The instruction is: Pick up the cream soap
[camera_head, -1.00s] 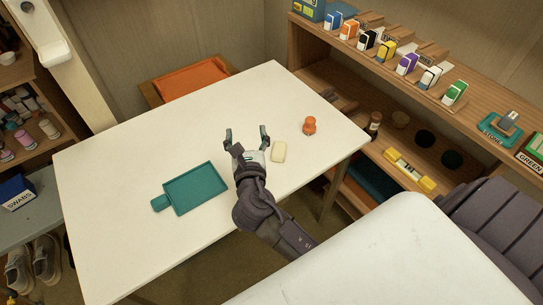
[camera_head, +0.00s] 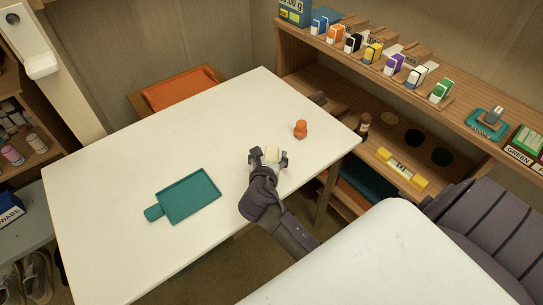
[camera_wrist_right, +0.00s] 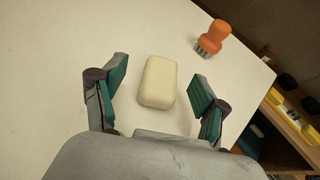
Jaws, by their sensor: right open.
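The cream soap (camera_head: 272,154) is a pale rounded block lying on the white table, near its right side. In the right wrist view the soap (camera_wrist_right: 158,82) lies between and just ahead of my right gripper's spread fingers. My right gripper (camera_head: 268,158) is open, with one finger on each side of the soap. In the right wrist view, gaps show between the soap and both fingers of the gripper (camera_wrist_right: 160,92). My left gripper is not in view.
An orange-handled brush (camera_head: 300,129) stands beyond the soap to the right. A teal tray with a handle (camera_head: 188,197) lies to the left on the white table (camera_head: 110,175). An orange tray (camera_head: 180,88) is behind the table. A wooden shelf (camera_head: 400,90) with several small boxes stands right.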

